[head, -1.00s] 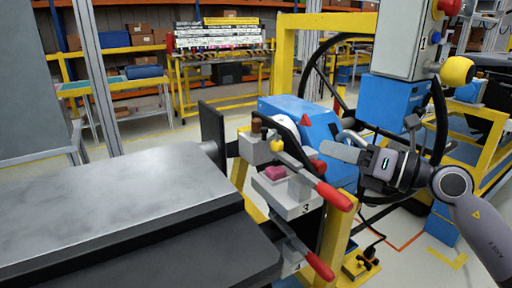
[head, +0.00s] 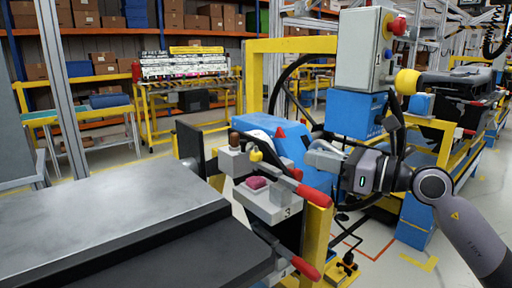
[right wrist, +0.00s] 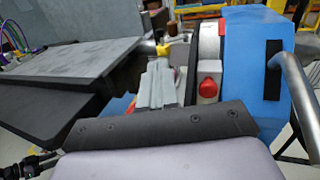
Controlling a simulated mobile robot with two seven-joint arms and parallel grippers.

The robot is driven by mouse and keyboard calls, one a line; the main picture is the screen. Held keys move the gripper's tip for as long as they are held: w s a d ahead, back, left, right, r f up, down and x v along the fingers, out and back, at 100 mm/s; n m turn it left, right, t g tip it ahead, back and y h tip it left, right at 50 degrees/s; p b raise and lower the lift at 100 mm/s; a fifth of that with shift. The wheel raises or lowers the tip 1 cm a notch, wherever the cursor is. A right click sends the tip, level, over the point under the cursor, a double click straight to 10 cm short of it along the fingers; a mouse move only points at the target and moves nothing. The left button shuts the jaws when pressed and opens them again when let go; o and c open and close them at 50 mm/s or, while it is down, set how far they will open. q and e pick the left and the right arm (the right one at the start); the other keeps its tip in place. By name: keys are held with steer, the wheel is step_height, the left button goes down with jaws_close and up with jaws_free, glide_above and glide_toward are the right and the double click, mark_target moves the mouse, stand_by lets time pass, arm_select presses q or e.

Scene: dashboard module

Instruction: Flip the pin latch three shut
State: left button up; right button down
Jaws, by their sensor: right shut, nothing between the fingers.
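Pin latch three (head: 265,203) is a grey block marked "3" on the front of the machine, with a pink piece (head: 257,182) on it. A lever with a red handle (head: 312,194) reaches from the upper block down to the right, above and beside that block. I cannot tell the latch's exact position. My right gripper (head: 318,156) is shut and empty, to the right of the upper block and above the red handle, apart from it. Its grey fingers also show in the right wrist view (right wrist: 158,88). My left gripper is not in view.
A second red-handled lever (head: 305,267) sits lower down. A grey-topped table (head: 100,225) fills the left front. The blue machine housing (head: 275,135) and yellow frame (head: 318,235) stand close to my right gripper. A control box (head: 362,50) with a red button stands behind.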

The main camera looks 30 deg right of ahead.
mark_target(257, 153)
steer(key=shift+w, duration=0.15)
steer(key=p+x, duration=0.3)
steer(key=x, duration=0.9)
steer(key=shift+r+p, duration=0.15)
steer(key=shift+p, duration=0.2)
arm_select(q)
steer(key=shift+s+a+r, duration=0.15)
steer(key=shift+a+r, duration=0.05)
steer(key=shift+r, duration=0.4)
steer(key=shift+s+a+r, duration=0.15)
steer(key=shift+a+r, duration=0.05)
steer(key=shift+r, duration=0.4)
arm_select(e)
steer(key=shift+x, duration=0.9)
